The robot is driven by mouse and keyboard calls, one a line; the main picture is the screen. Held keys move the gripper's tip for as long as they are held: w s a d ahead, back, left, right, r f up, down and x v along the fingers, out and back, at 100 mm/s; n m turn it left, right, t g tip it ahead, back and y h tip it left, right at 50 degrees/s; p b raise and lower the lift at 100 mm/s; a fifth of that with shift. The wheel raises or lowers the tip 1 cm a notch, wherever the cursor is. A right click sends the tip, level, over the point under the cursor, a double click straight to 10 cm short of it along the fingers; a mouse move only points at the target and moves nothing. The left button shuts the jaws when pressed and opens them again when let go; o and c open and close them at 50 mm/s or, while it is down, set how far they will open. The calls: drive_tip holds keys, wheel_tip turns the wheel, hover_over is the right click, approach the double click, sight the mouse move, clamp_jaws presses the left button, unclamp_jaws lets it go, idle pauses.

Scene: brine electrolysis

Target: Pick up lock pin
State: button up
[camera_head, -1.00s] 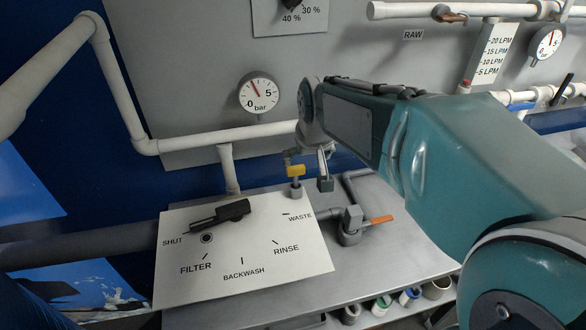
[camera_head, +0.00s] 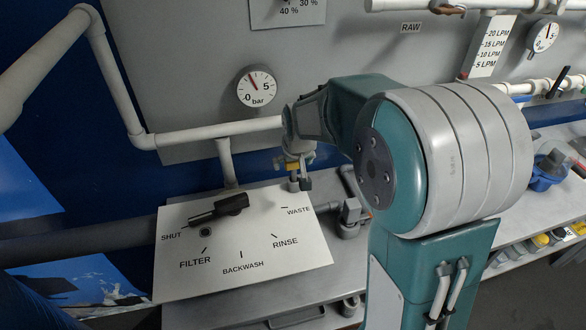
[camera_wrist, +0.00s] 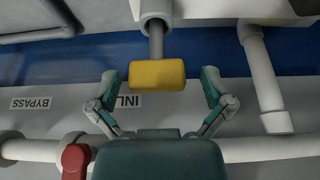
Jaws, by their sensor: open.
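The lock pin has a yellow block head (camera_wrist: 157,75) and a grey stem (camera_wrist: 156,40) that runs into a round grey socket at the top of the wrist view. In the head view its yellow head (camera_head: 292,167) shows behind the white valve panel, partly hidden by my gripper. My gripper (camera_wrist: 160,80) is open. Its two fingers stand on the left and right of the yellow head, with a visible gap on each side. In the head view my gripper (camera_head: 301,170) is right at the pin.
The white valve panel (camera_head: 240,250) with a black handle (camera_head: 218,208) lies in front. A white pipe (camera_head: 215,132) runs behind, below a pressure gauge (camera_head: 256,89). In the wrist view, a red fitting (camera_wrist: 76,160) and a white pipe (camera_wrist: 264,85) flank the gripper.

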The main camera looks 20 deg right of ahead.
drive_tip(key=shift+x, duration=0.9)
drive_tip(key=c, duration=1.1)
drive_tip(key=shift+c, duration=0.2)
drive_tip(key=shift+r, duration=0.1)
